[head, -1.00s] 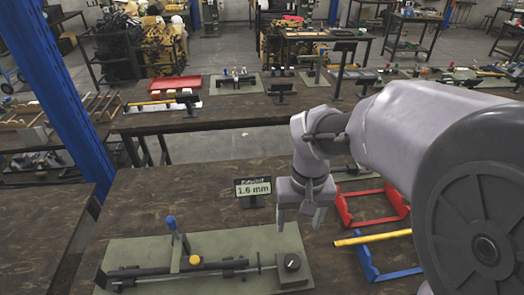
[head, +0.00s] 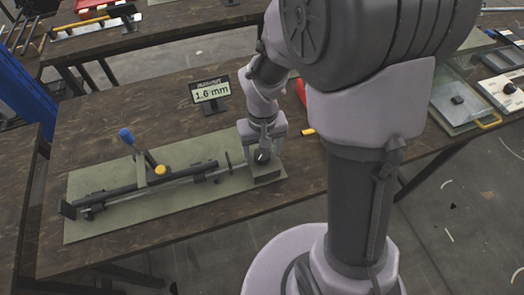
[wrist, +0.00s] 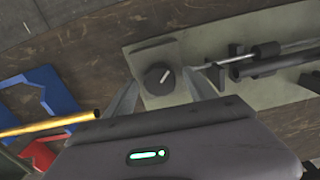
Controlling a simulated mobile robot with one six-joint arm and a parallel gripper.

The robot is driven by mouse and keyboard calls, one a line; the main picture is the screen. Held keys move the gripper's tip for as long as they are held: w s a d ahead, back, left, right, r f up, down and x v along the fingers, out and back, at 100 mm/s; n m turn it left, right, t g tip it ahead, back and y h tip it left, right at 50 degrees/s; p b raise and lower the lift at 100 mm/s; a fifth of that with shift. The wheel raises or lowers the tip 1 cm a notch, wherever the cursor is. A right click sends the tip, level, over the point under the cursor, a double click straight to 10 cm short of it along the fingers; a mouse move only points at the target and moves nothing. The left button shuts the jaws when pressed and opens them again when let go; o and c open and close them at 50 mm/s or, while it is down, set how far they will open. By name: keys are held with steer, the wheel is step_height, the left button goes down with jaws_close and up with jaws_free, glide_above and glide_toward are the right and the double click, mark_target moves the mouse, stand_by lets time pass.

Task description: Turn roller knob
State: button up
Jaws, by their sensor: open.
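The round black roller knob (wrist: 158,79) has a white pointer mark and sits on a grey-green block at the end of the rivet press. In the wrist view its mark points up and right. In the head view the knob (head: 262,156) shows on its block, partly hidden by my gripper. My gripper (head: 264,148) reaches down over the knob. In the wrist view my open gripper (wrist: 164,80) has one finger on each side of the knob, with gaps showing. The press base plate (head: 110,222) carries a long dark rod, a blue-tipped lever (head: 127,136) and a yellow button (head: 160,170).
A display (head: 210,93) reading 1.6 mm stands behind the press. Blue (wrist: 45,88) and red (wrist: 38,155) brackets and a yellow bar (wrist: 60,123) lie beside the knob block. The wooden table (head: 90,135) is bare left of the display.

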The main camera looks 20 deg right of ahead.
steer(key=c, duration=1.4)
steer(key=shift+m, duration=0.3)
steer(key=m+b, duration=0.1)
steer(key=m, duration=0.2)
steer(key=shift+m, duration=0.3)
steer(key=shift+m+b, duration=0.6)
steer(key=shift+m, duration=1.9)
steer(key=o, duration=1.4)
